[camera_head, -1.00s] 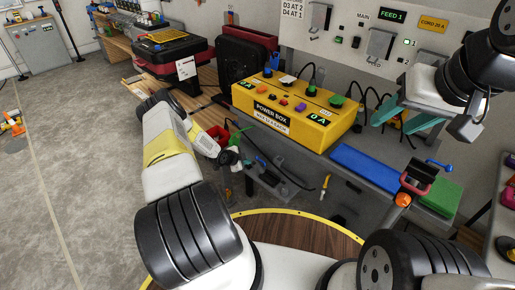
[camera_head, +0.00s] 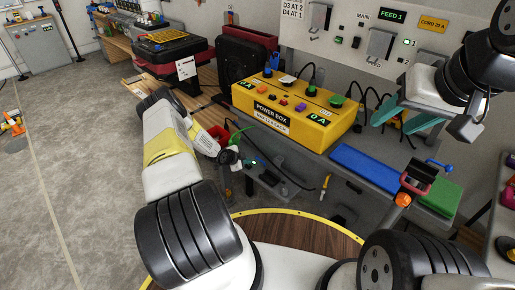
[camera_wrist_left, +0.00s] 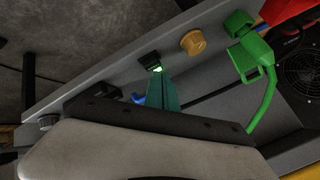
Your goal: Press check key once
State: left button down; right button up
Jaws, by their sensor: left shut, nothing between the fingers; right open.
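A small black key (camera_wrist_left: 149,58) with a bright green light at its lower edge sits on a grey panel edge in the left wrist view. I take it for the check key, but no label is readable. My left gripper (camera_wrist_left: 158,76) is shut and empty. Its teal fingertips are right at the lit edge of the key; I cannot tell if they touch. In the head view my left gripper (camera_head: 248,161) is small and partly hidden by its own wrist, beside the grey bench front. My right gripper (camera_head: 404,116) is open and empty, right of the yellow power box (camera_head: 265,114).
An orange-brown knob (camera_wrist_left: 193,42) and a green plug (camera_wrist_left: 243,54) with a green cable sit right of the key. A blue part (camera_wrist_left: 139,99) lies left of my fingers. A blue mat (camera_head: 365,168) and green block (camera_head: 440,197) lie on the bench.

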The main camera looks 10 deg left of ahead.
pick_arm(q)
jog(key=shift+r, duration=0.3)
jog(key=shift+r, duration=2.5)
